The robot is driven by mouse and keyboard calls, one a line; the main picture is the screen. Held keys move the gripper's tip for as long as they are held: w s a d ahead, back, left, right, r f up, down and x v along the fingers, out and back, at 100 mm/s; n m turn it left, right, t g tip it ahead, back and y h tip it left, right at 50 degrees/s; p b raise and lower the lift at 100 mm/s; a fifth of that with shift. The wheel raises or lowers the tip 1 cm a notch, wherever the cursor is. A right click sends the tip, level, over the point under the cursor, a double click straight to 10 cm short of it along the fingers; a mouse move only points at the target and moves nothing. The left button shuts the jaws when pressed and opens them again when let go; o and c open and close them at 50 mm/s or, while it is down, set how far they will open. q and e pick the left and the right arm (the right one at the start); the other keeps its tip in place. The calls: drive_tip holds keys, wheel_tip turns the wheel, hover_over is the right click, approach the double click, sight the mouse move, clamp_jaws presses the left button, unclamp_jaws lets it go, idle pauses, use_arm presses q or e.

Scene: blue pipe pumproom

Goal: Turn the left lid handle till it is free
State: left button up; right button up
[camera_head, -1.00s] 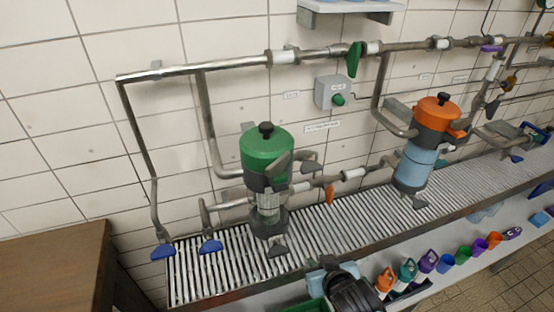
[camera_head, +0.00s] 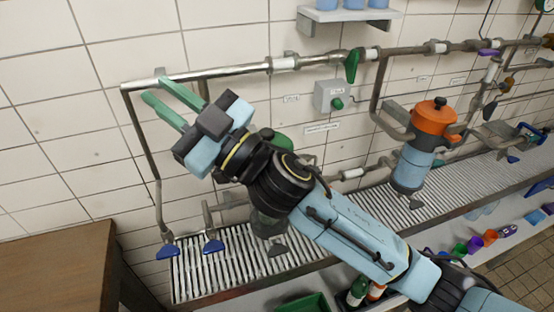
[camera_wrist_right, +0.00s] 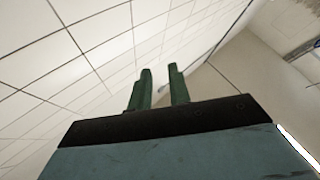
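The left vessel has a green lid (camera_head: 284,141), and my right arm covers most of it in the head view. Only a sliver of the lid and the grey lower part (camera_head: 268,224) of the vessel show. I cannot clearly make out its black handle behind my arm. My right gripper (camera_head: 155,89) is above and left of the lid, in front of the wall and upper pipe, pointing up-left. Its two green fingers are apart with nothing between them, as the right wrist view also shows (camera_wrist_right: 159,70). My left gripper is not in view.
A second vessel with an orange lid (camera_head: 435,118) stands to the right. A steel pipe (camera_head: 230,70) runs along the tiled wall. A grey box with a green button (camera_head: 337,103) hangs between. A slatted grate (camera_head: 330,227) lies below; a brown cabinet (camera_head: 55,265) is at lower left.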

drive_tip(key=s+a+n+g, duration=0.6)
drive_tip(key=n+g, duration=0.4)
drive_tip(key=g, duration=0.2)
wheel_tip(320, 180, down, 7)
drive_tip(key=s+n+g+h, duration=0.1)
drive_tip(key=n+g+h, duration=0.4)
drive_tip(key=h, duration=0.4)
drive_tip(key=w+d+r+m+t+h, duration=0.15)
drive_tip(key=w+d+t+h, duration=0.25)
drive_tip(key=w+d+h, duration=0.45)
drive_tip(key=w+d+r+m+t+h, duration=0.1)
drive_tip(key=w+d+m+t+h, duration=0.4)
drive_tip(key=d, duration=0.7)
drive_tip(key=f+p, duration=0.1)
drive_tip(key=f, duration=0.3)
drive_tip(key=f+n+g+p, duration=0.1)
drive_tip(key=f, duration=0.3)
drive_tip(key=f+n+g+y+p, duration=0.1)
drive_tip(key=f, duration=0.4)
drive_tip(key=shift+w+d+f+n, duration=0.1)
drive_tip(key=shift+w+n, duration=0.15)
drive_tip(key=shift+w, duration=0.15)
